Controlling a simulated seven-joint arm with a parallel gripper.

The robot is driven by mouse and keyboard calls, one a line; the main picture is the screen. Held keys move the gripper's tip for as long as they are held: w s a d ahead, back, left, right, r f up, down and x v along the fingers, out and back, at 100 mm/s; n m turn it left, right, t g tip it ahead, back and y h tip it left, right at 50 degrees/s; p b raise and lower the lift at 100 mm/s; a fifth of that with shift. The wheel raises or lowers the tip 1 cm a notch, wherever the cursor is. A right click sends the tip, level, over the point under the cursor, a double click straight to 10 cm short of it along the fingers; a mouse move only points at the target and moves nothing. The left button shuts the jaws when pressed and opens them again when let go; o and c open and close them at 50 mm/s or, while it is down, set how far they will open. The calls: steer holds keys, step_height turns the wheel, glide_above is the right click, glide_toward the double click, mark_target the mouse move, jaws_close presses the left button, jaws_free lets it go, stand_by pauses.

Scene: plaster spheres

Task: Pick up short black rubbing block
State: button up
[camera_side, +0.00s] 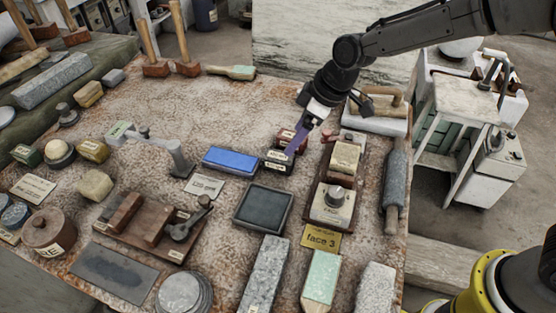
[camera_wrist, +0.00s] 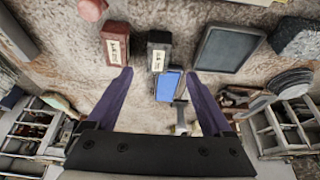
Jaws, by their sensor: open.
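The short black rubbing block (camera_wrist: 159,38) stands with a pale label on its near face in the wrist view, just beyond the gap between my fingertips. In the side view the black block (camera_side: 283,164) sits at mid-table, partly hidden among labels and a neighbouring block. My gripper (camera_wrist: 158,73) is open and empty, its two purple fingers wide apart. In the side view my gripper (camera_side: 293,150) reaches down from the upper right, close by the blocks. Whether a finger touches one cannot be told.
A dark red labelled block (camera_wrist: 115,42) stands close left of the black one in the wrist view. A blue-topped block (camera_side: 230,160) and a dark square tray (camera_side: 264,208) lie near. A wooden stand with a face box (camera_side: 333,205) is to the right. Little bare table lies between them.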

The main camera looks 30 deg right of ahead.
mark_target(278, 155)
steer(key=x, duration=0.4)
steer(key=shift+w+f, duration=0.1)
steer(key=shift+f, duration=0.15)
steer(key=shift+w+a+x, duration=0.1)
steer(key=shift+w+x, duration=0.05)
steer(key=shift+x, duration=1.2)
steer(key=shift+w+a+x, duration=0.1)
steer(key=shift+x, duration=1.25)
steer(key=shift+r, duration=0.2)
jaws_close()
